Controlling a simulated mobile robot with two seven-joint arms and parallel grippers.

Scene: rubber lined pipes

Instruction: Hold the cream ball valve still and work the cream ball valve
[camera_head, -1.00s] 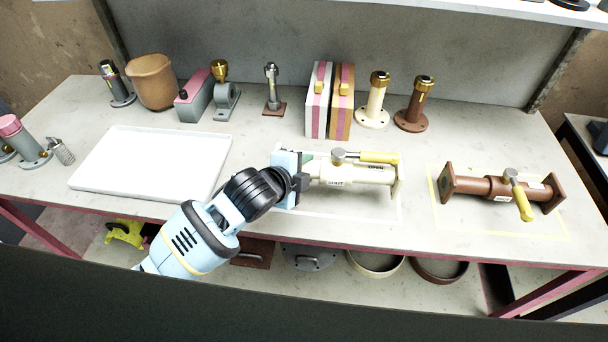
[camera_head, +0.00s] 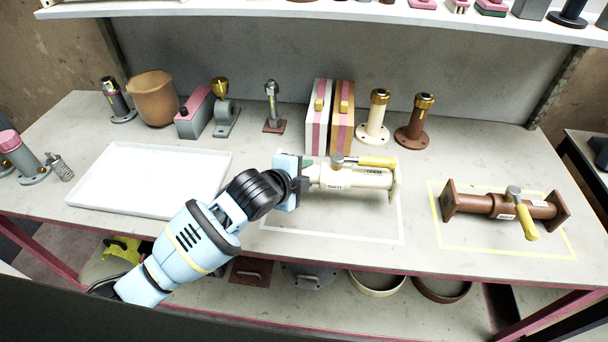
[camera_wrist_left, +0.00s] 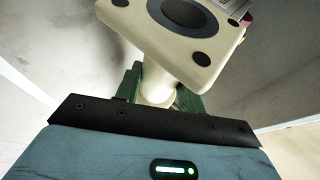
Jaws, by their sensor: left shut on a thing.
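The cream ball valve (camera_head: 352,179) lies lengthwise across the middle of the bench, over the back part of a white outline (camera_head: 335,240). Its yellow-gripped lever (camera_head: 377,161) lies along the pipe, pointing right. My left gripper (camera_head: 300,182) is shut on the valve's left end. In the left wrist view, the green fingers (camera_wrist_left: 162,92) close around the cream neck behind a square flange (camera_wrist_left: 190,45) with a dark bore. Whether the valve touches the bench cannot be told. My right gripper is not in view.
A brown ball valve (camera_head: 500,206) lies in a yellow outline (camera_head: 500,250) at right. An empty white tray (camera_head: 150,180) is at left. Two striped blocks (camera_head: 330,115), posts and a brown pot (camera_head: 153,97) stand along the back. The bench front is clear.

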